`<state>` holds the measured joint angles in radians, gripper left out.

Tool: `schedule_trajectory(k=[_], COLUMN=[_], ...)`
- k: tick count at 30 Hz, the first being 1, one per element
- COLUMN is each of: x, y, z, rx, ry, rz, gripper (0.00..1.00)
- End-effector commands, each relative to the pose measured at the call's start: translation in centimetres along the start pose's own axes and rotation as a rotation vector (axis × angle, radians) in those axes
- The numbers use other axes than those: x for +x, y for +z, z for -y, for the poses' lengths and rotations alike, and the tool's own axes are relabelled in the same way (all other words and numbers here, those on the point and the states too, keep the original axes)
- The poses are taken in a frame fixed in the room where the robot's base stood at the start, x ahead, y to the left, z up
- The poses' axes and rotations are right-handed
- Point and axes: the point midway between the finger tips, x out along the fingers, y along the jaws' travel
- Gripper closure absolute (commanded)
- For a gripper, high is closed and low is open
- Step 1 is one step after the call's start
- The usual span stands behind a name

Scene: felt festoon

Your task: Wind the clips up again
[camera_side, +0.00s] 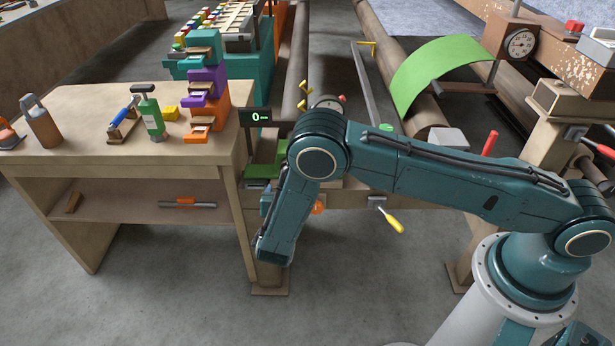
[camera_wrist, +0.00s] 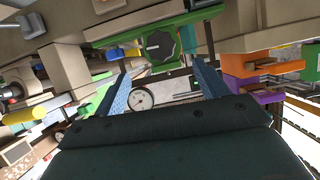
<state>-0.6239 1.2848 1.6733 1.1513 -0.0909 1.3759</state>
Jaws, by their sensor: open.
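My gripper (camera_wrist: 161,68) is open in the wrist view, its two blue fingers apart with nothing held between them. Ahead of the fingers is a black knob (camera_wrist: 160,45) on a green housing. It looks apart from the fingers, but I cannot tell the distance. In the side view my arm hides most of the gripper. Several orange, purple and teal blocks that may be clips (camera_side: 207,85) stand in a stepped row at the bench's right end. Orange and purple ones (camera_wrist: 262,65) also show right of the fingers in the wrist view.
A small display (camera_side: 256,117) reads 0. A round gauge (camera_wrist: 141,97) shows between the fingers. The floor in front is clear.

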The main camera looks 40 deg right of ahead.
Motion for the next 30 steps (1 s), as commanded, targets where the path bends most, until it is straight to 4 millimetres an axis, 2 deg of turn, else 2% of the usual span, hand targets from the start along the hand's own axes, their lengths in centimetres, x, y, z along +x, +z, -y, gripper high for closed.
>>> schedule_trajectory(k=[5,15,22,30], x=[0.0,-0.1,0.0,1.6], y=[0.0,-0.2,-0.2,-0.2], z=[0.2,1.0,1.0,0.8], rx=[-0.020,-0.170,-0.184,-0.182], ry=[0.008,0.070,0.076,0.077], rz=[-0.001,-0.001,0.000,0.001], gripper=[0.27,0.27,0.27,0.27])
